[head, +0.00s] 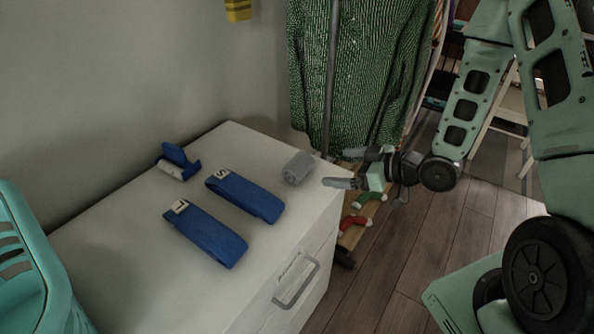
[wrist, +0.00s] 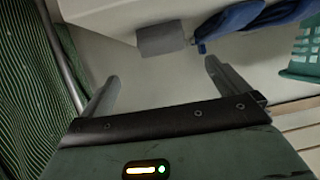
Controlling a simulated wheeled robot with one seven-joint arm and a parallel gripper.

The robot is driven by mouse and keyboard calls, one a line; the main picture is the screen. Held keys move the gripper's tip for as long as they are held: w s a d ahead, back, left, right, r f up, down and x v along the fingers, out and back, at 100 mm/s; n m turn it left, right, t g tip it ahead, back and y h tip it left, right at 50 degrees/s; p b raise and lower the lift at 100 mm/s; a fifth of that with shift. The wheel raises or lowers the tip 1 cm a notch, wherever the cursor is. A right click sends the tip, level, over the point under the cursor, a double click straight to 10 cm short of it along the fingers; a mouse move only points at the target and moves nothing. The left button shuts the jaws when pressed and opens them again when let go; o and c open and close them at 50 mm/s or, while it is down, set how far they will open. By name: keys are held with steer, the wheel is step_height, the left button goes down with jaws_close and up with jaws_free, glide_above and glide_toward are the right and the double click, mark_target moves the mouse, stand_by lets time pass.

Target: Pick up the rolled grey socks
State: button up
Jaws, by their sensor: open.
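The rolled grey socks (head: 298,168) lie on the white cabinet top near its far right corner. My gripper (head: 338,168) is just right of the socks in the head view, by the cabinet's right edge. Its two fingers are spread apart, with nothing between them. In the wrist view the gripper (wrist: 160,80) points toward the socks without touching them.
Two blue folded bands (head: 243,195) (head: 206,233) and a small blue item (head: 178,162) lie left of the socks. A teal basket (head: 25,265) stands at left. A green patterned garment (head: 365,75) hangs behind. Red and green items (head: 355,222) lie below, right of the cabinet.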

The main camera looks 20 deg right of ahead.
mark_target(307, 166)
steer(key=p+x, duration=0.1)
steer(key=x, duration=0.6)
steer(key=shift+w+a, duration=0.25)
steer(key=shift+p+x, duration=0.65)
steer(key=shift+x, duration=2.05)
steer(key=shift+s+f, duration=0.1)
steer(key=shift+s, duration=0.1)
steer(key=c, duration=1)
